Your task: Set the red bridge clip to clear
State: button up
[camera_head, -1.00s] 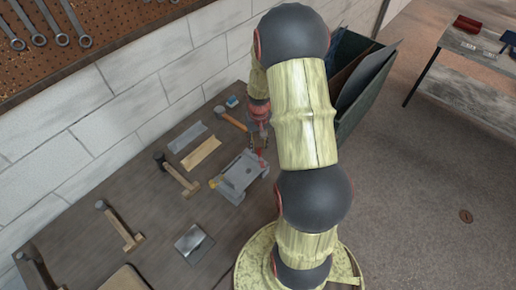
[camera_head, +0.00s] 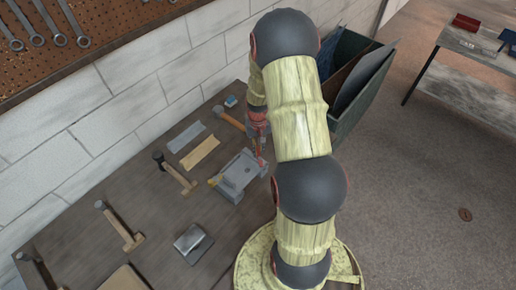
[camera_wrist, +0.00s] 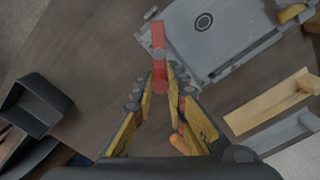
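The red bridge clip (camera_wrist: 158,42) is a narrow bar at the edge of a grey fixture (camera_wrist: 235,45) in the wrist view. It points away from the fixture's edge, and its near end lies between my fingers. My gripper (camera_wrist: 160,73) has its yellow-and-grey fingers drawn in close on both sides of the clip, apparently touching it. In the head view the clip (camera_head: 262,161) is a small red spot at the fixture's right side, below my gripper (camera_head: 258,143). Any marking for clear is too small to read.
On the bench (camera_head: 95,260) lie several hammers (camera_head: 175,173), a tan strip (camera_head: 200,154), a grey strip (camera_head: 187,137) and a metal block (camera_head: 189,238). A dark green bin (camera_head: 345,125) with panels stands behind my arm. A brick wall runs along the bench.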

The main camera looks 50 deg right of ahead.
grip_shut()
jog(key=n, duration=0.1)
jog(key=a+n+b, duration=0.1)
jog(key=n, duration=0.1)
jog(key=shift+w, duration=0.2)
jog(key=shift+a+n+b, duration=0.15)
jog(key=shift+n, duration=0.75)
jog(key=shift+a+n+b, duration=0.15)
jog(key=shift+n, duration=0.75)
jog(key=o, duration=0.5)
grip_release()
jog(key=shift+o, duration=0.4)
